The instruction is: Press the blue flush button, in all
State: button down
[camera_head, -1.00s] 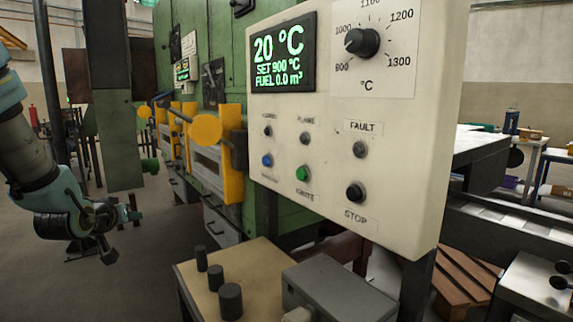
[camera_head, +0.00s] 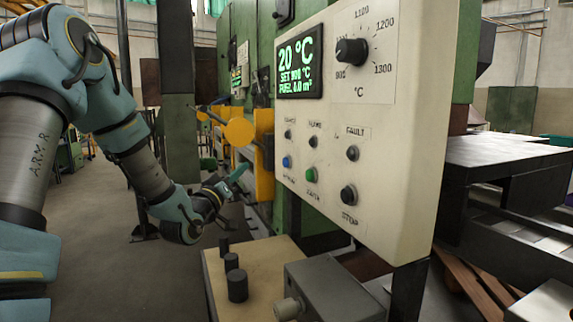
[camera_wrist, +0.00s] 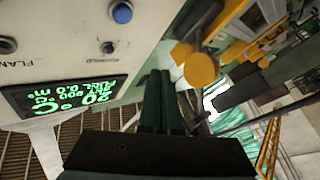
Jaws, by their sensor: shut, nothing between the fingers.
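The blue flush button (camera_head: 287,161) sits at the lower left of the cream control panel (camera_head: 400,165), left of the green button (camera_head: 311,175). In the wrist view the blue button (camera_wrist: 122,12) shows at the top, on the panel face. My gripper (camera_head: 240,171) is left of the panel, apart from the blue button. In the wrist view its two dark green fingers (camera_wrist: 160,88) are together with nothing between them, and they do not touch the button.
A black button (camera_head: 348,194) and a dial (camera_head: 351,51) are on the panel's right. A yellow disc lever (camera_head: 239,131) stands near my gripper. Below is a bench (camera_head: 212,265) with several dark cylinders and a grey box (camera_head: 335,292).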

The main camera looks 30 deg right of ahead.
aim_at(286, 162)
jog(key=shift+d, duration=0.15)
jog(key=d, duration=0.8)
jog(key=shift+s+d, duration=0.2)
jog(key=shift+s, duration=0.25)
jog(key=shift+d, duration=0.1)
dwell(1.6)
jog(key=shift+d+b, duration=0.35)
jog(key=shift+b, duration=0.05)
jog(key=shift+s+d, duration=0.1)
jog(key=shift+d, duration=0.3)
dwell(0.6)
jog(key=shift+a+b, duration=0.15)
jog(key=shift+b, duration=0.15)
jog(key=shift+a, duration=0.65)
jog(key=shift+a, duration=0.15)
